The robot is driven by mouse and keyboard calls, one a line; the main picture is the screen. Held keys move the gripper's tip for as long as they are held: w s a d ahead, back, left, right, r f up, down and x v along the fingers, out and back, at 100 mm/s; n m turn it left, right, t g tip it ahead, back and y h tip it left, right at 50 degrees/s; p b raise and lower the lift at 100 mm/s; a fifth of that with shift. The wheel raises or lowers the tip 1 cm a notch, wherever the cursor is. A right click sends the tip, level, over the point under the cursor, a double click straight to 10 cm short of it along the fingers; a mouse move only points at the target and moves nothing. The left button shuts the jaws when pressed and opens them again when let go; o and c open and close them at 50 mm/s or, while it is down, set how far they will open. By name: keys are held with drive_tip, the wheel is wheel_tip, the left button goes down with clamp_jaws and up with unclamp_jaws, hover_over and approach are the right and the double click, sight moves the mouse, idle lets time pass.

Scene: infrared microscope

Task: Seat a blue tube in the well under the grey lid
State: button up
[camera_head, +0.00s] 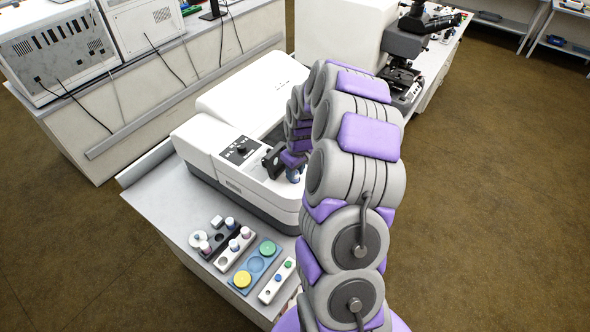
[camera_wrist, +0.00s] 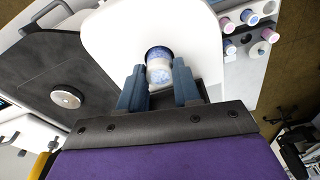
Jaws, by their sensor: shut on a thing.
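My gripper (camera_wrist: 159,86) is shut on a blue tube (camera_wrist: 159,70), with one dark finger on each side of it. The tube's pale end faces the wrist camera, and a blue-violet band shows beyond it. It lines up with a dark round opening (camera_wrist: 150,52) in a white surface; I cannot tell how deep it sits. A light grey round piece (camera_wrist: 66,97) lies on a dark grey panel to the left; I cannot tell whether it is the grey lid.
A microscope (camera_head: 404,45) stands behind.

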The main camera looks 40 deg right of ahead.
drive_tip(key=shift+f, duration=0.7)
idle(0.6)
drive_tip(key=o, duration=1.1)
drive_tip(key=o, duration=0.4)
drive_tip(key=shift+r+p, duration=0.55)
drive_tip(key=shift+r, duration=2.95)
